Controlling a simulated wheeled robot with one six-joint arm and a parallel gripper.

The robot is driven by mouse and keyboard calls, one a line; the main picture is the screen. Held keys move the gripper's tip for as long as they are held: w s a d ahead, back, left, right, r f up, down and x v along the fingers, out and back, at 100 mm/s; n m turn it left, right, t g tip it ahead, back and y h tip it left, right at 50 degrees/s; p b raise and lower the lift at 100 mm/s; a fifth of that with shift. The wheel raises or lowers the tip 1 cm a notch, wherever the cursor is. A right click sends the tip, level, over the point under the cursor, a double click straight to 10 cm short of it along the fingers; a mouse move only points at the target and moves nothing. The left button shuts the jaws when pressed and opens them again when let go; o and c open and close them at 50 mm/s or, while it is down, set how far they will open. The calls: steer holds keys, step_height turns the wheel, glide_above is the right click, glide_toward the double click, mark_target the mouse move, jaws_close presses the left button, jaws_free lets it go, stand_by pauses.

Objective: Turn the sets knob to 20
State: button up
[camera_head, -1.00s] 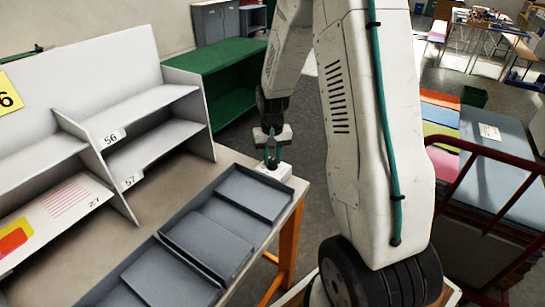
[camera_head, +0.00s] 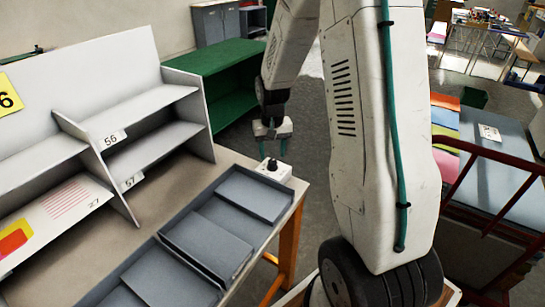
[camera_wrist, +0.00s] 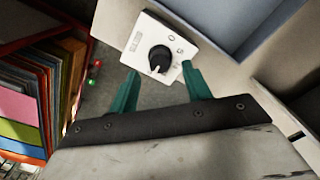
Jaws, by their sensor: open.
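The knob is black and round with a white pointer mark, set on a small white box (camera_head: 282,173) at the table's far right corner. In the wrist view the black knob (camera_wrist: 160,59) sits on the white plate (camera_wrist: 146,33), which has printed marks too small to read for sure. My gripper (camera_head: 273,150) is above the knob (camera_head: 271,164) in the head view, apart from it. In the wrist view my gripper's green fingers (camera_wrist: 158,86) are spread, with the knob beyond and between them. Nothing is held.
Grey trays (camera_head: 213,230) lie on the table left of the box. A white shelf rack (camera_head: 150,117) with numbered labels stands behind them. A green cabinet (camera_head: 212,62) is at the back. A red-railed cart (camera_head: 480,150) with coloured sheets stands at right.

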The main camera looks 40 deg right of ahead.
mark_target(273, 162)
step_height(273, 162, up, 5)
steer(key=shift+f, duration=0.1)
stand_by(0.6)
steer(key=shift+s+a, duration=0.15)
steer(key=shift+s, duration=0.15)
steer(key=s+a+r+n, duration=0.1)
steer(key=s+a+r, duration=0.4)
steer(key=s, duration=0.3)
steer(key=s+a+r+n+t, duration=0.1)
steer(key=s+a+r+n, duration=0.1)
steer(key=s+a+r, duration=0.3)
steer(key=s+a+r+n, duration=0.2)
steer(key=s+a+r, duration=0.4)
steer(key=s, duration=0.7)
steer(key=shift+s+r, duration=0.25)
steer(key=shift+r, duration=0.3)
steer(key=shift+a, duration=0.1)
